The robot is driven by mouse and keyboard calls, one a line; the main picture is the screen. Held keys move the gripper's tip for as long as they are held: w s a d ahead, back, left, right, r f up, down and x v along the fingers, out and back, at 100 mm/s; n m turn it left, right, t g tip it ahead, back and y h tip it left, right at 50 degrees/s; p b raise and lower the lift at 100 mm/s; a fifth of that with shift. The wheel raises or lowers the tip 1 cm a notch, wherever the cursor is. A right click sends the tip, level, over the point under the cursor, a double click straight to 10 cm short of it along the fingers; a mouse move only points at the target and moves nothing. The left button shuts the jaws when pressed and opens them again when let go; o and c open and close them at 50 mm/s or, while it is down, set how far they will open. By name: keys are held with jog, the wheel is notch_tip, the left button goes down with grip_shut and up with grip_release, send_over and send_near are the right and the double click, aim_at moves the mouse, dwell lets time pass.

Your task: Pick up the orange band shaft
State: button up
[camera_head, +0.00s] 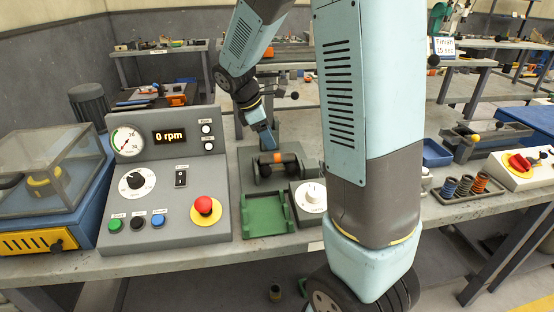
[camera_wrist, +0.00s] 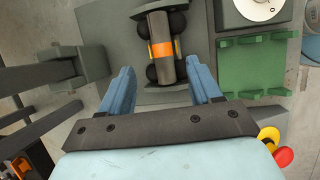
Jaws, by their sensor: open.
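A grey metal shaft with an orange band (camera_head: 277,158) lies on the grey press fixture at the middle of the bench. In the wrist view the orange band shaft (camera_wrist: 161,50) lies between pairs of black round supports. My gripper (camera_wrist: 160,68) is open there, with its blue fingers apart on either side of the shaft's near end. Nothing is held. In the head view my gripper (camera_head: 269,142) is above and just behind the shaft, and its fingertips are partly hard to make out.
A green cradle (camera_head: 265,222) and a white dial (camera_head: 311,194) sit in front of the fixture. A control panel (camera_head: 168,180) with a red stop button stands left. A rack (camera_head: 462,197) of blue and orange banded pieces stands right. The press frame (camera_wrist: 90,62) shows left in the wrist view.

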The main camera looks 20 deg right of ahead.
aim_at(277, 158)
jog(key=shift+a+x, duration=0.1)
jog(key=shift+x, duration=1.95)
jog(key=shift+a+x, duration=0.15)
jog(key=shift+x, duration=1.85)
jog(key=shift+f, duration=0.1)
jog(key=shift+c, duration=0.3)
grip_shut()
